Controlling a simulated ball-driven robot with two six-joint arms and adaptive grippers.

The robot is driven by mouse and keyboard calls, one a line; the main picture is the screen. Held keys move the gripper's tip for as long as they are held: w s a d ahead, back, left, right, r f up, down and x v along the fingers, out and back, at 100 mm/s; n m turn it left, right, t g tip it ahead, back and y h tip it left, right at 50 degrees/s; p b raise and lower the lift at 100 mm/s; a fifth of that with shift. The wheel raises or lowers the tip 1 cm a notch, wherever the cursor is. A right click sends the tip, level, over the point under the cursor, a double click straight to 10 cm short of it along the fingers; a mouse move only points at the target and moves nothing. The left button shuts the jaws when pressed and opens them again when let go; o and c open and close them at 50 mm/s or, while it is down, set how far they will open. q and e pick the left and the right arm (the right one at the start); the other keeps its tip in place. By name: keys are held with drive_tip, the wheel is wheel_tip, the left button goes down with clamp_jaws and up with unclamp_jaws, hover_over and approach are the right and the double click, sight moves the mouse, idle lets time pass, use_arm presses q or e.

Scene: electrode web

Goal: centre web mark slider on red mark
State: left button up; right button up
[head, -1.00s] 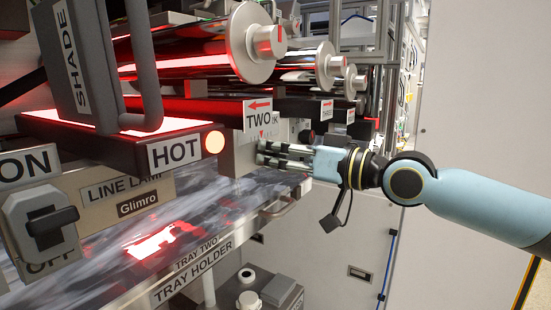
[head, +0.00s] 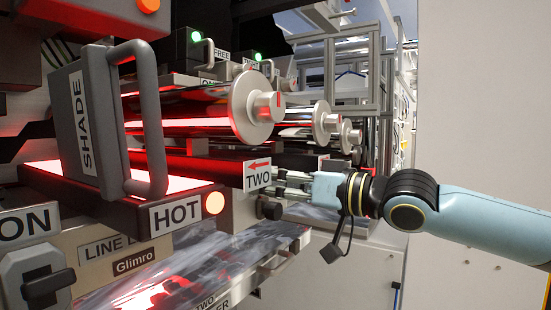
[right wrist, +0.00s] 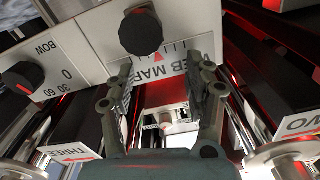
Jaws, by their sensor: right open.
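In the right wrist view a light panel lettered "EB MAR", partly covered, carries a scale of short ticks and a red pointed mark (right wrist: 157,56). A round black knob (right wrist: 140,30) sits on the panel just above the red mark, a little to its left. How exactly they line up I cannot tell. My right gripper (right wrist: 166,70) is open and empty, its fingers spread below the knob and over the lettering. In the head view the right gripper (head: 284,184) is beside the TWO sign, and a black knob (head: 271,210) shows just below its fingers. My left gripper is out of view.
A BOW knob (right wrist: 22,78) with a numbered scale is at the left of the wrist view. The TWO sign (head: 258,176), metal rollers (head: 257,107), glowing HOT lamp bar (head: 165,205) and shade handle (head: 142,120) crowd the left. Pale cabinet walls stand right.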

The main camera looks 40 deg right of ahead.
wheel_tip(320, 180, up, 5)
drive_tip(key=shift+r, duration=0.1)
idle(0.7)
